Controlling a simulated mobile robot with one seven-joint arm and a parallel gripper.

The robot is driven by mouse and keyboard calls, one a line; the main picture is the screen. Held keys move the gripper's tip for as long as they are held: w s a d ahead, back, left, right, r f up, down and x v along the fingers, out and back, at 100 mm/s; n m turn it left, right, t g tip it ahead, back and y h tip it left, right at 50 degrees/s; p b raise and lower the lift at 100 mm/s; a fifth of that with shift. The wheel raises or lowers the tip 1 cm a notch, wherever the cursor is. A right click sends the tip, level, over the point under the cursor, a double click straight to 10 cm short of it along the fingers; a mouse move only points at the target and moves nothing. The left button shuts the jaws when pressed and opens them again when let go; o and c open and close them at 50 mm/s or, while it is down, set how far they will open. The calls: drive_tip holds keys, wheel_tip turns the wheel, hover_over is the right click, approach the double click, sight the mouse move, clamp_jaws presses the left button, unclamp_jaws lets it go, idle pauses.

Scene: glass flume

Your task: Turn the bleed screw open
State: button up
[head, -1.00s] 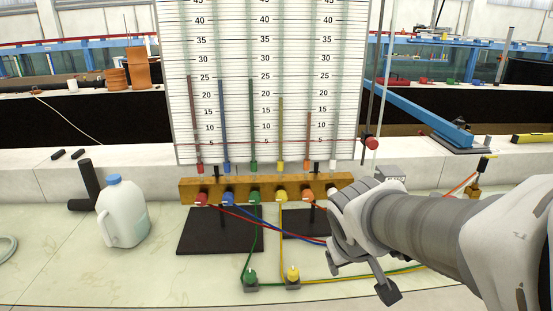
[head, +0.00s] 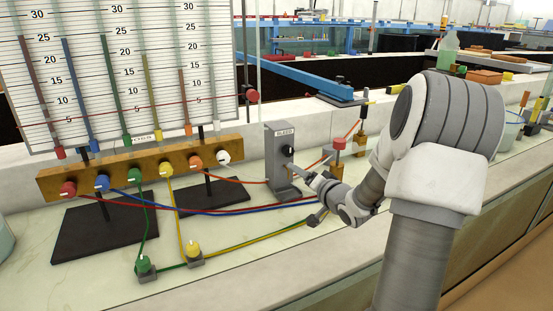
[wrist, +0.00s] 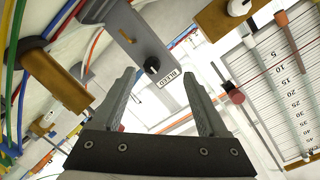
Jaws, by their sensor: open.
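The bleed screw is a small black knob (head: 288,150) on the upright grey block (head: 279,170) labelled BLEED, right of the manifold. In the wrist view the black knob (wrist: 152,66) shows between and beyond my fingertips, with the grey block (wrist: 128,30) behind it and the BLEED label (wrist: 169,78) beside it. My gripper (head: 312,195) is open and empty, just in front and to the right of the block. The wrist view shows its two fingers (wrist: 160,73) spread apart, with nothing between them touching.
A wooden manifold (head: 140,170) with coloured knobs stands left, below the gauge board (head: 130,70). Red, blue, green and yellow tubes cross the bench near my gripper. A red-topped valve (head: 339,145) stands close right of the block. The front bench top is mostly clear.

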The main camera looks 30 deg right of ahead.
sight(290, 153)
drive_tip(key=s+d+m+t, duration=0.1)
drive_tip(key=d+m+t, duration=0.1)
drive_tip(key=d, duration=0.2)
drive_tip(key=w+b, duration=0.1)
drive_tip(key=w, duration=0.4)
drive_tip(key=w+b, duration=0.1)
drive_tip(key=w, duration=0.5)
drive_tip(key=w+d+b, duration=0.1)
drive_tip(key=w+b, duration=0.1)
drive_tip(key=w, duration=0.3)
drive_tip(key=shift+w+f, duration=0.35)
drive_tip(key=shift+f, duration=0.05)
clamp_jaws()
